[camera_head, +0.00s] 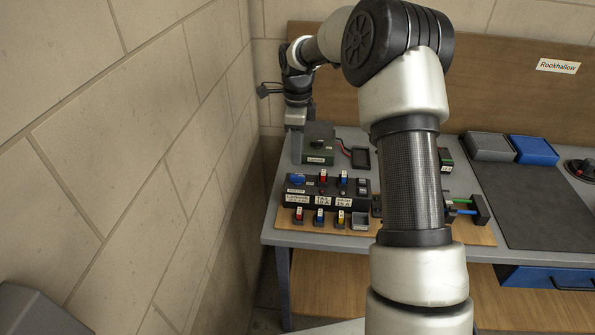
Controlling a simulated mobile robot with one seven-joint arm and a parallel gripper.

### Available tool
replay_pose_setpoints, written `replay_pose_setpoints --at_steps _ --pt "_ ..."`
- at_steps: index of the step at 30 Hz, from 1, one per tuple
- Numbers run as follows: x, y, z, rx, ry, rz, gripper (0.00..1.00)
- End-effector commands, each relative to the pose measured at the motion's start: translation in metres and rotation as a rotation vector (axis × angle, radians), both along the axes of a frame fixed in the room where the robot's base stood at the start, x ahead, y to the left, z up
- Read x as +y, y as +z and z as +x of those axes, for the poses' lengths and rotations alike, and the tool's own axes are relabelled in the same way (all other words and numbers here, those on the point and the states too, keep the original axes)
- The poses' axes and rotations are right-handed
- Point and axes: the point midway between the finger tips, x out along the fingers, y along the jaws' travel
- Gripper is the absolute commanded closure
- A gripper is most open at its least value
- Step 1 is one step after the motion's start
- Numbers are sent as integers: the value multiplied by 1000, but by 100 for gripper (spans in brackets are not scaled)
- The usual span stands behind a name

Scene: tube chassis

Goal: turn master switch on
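A dark switch panel (328,193) stands on the workbench, left of my arm. A blue knob (297,180) is at its left end, with a small label below it that is too small to read surely. Red and blue switches (323,175) are to its right. My gripper (297,158) points down at the box's left side, behind the blue knob. Its fingers are too small to tell open from shut.
Several labelled coloured pieces (320,215) and a small grey tray (360,221) lie in front of the panel. A stone wall (130,150) is close on the left. My arm hides the bench middle. A dark mat (540,205) on the right is clear.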

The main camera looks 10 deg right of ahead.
Motion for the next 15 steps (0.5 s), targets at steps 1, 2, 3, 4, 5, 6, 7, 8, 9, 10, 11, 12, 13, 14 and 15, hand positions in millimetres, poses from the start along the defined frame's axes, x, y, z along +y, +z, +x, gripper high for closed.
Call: replay_pose_setpoints --at_steps 1,2,3,4,5,6,7,8,9,10,11,12,13,14,15 --pt "0 -12 -1 6 1 2 69" --pt "0 -18 -1 3 1 2 69" --pt "0 -27 -1 5 1 2 69" --pt "0 -33 -1 5 1 2 69" --pt "0 -39 -1 5 0 2 69" --pt "0 -47 -1 4 0 1 69" --pt "0 -52 -1 3 1 1 69" --pt "0 -56 -1 3 1 2 69" --pt "0 -62 0 3 1 2 69" --pt "0 -66 0 2 1 1 69" --pt "0 -69 0 2 1 1 69" --pt "0 -73 0 2 0 1 69" --pt "0 -76 0 2 1 1 69" --pt "0 -78 0 1 1 0 69" --pt "0 -80 0 1 1 0 69"
